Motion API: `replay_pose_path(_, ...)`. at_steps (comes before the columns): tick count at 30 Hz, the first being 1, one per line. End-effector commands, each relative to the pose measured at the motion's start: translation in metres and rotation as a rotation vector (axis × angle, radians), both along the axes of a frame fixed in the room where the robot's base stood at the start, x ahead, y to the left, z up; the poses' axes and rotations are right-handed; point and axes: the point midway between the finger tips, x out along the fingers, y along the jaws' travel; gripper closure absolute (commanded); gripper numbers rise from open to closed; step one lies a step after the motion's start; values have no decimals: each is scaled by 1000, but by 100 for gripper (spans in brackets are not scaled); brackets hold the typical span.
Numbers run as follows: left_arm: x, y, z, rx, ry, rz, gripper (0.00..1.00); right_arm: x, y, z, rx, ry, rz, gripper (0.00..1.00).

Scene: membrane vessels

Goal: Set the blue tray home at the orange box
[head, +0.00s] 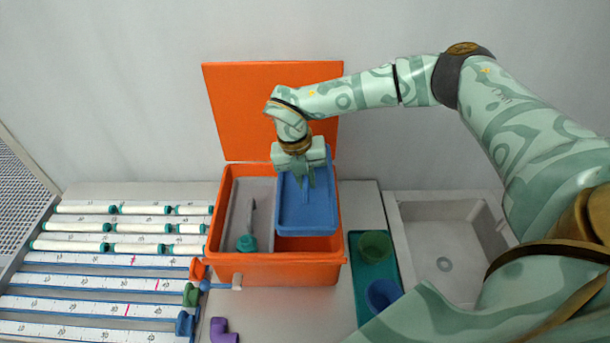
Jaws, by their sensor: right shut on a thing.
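The blue tray (307,217) is over the right half of the open orange box (275,269), beside a grey compartment (233,216). It looks tilted, its far end raised towards the box's upright lid (240,112). My right gripper (308,181) is shut on the tray near its far end, reaching down from above. The fingertips partly cover the tray's inside. I cannot tell whether the tray touches the box's rim or floor. My left gripper is not in view.
A teal-handled tool (247,241) lies in the grey compartment. Several white tubes (140,228) lie on ruled racks at left. A purple piece (222,331) lies in front.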

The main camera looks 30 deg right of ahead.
Motion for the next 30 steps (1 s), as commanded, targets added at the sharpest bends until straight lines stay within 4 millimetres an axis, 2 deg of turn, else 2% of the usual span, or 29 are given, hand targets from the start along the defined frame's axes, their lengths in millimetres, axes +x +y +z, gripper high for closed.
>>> replay_pose_path(30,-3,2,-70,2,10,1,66,0,0,-76,0,0,-2,100)
